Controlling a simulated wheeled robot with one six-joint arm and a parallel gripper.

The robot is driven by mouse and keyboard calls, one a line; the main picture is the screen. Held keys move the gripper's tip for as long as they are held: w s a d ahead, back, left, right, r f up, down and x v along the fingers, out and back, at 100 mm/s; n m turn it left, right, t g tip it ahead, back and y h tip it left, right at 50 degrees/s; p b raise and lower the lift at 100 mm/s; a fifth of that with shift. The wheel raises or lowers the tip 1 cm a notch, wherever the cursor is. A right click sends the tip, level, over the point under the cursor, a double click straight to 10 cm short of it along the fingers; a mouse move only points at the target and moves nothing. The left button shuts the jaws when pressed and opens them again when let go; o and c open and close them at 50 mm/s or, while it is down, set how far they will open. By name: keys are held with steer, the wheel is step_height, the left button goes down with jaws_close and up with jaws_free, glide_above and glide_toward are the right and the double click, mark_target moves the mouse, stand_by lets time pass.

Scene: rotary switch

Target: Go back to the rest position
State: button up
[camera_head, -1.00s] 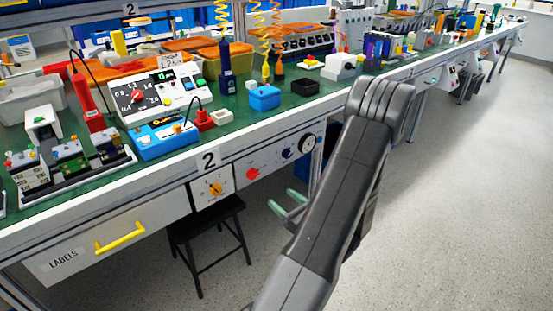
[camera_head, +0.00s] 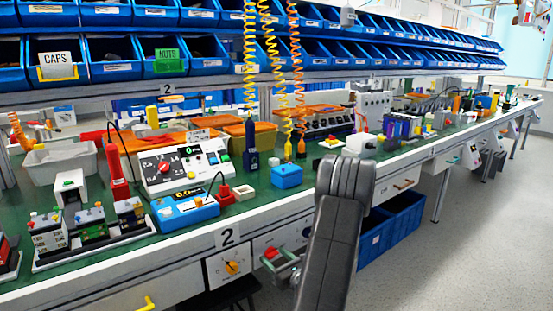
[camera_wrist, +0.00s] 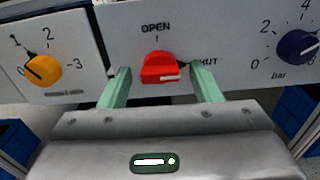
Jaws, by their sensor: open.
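My gripper (camera_wrist: 163,90) is open. In the wrist view its two pale green fingers stand apart below and to either side of a red rotary knob (camera_wrist: 160,67). The knob's white mark points right, toward the word SHUT on the white panel (camera_wrist: 128,28). I cannot tell whether the fingers touch the panel. In the head view my gripper (camera_head: 283,268) is at the bench front beside the red knob (camera_head: 271,252), partly hidden by my arm.
A yellow-orange knob (camera_wrist: 43,70) is left of the red one and a dark blue knob (camera_wrist: 298,46) is right. The green bench top (camera_head: 135,250) holds several devices. Blue crates (camera_head: 392,228) stand under the bench. The floor at right is clear.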

stand_by(0.4)
steer(key=p+v, duration=0.2)
steer(key=v, duration=1.2)
steer(key=b+x, duration=0.2)
steer(key=x, duration=1.1)
steer(key=shift+w+a, duration=0.25)
steer(key=shift+w+a+f+n+b, duration=0.15)
steer(key=shift+w+n+b, duration=0.1)
steer(key=shift+n+b, duration=0.05)
steer(key=n+b, duration=0.2)
steer(key=n, duration=0.2)
steer(key=n+b, duration=0.1)
steer(key=n, duration=0.3)
steer(key=shift+b, duration=0.3)
steer(key=n, duration=0.5)
steer(key=shift+n, duration=1.9)
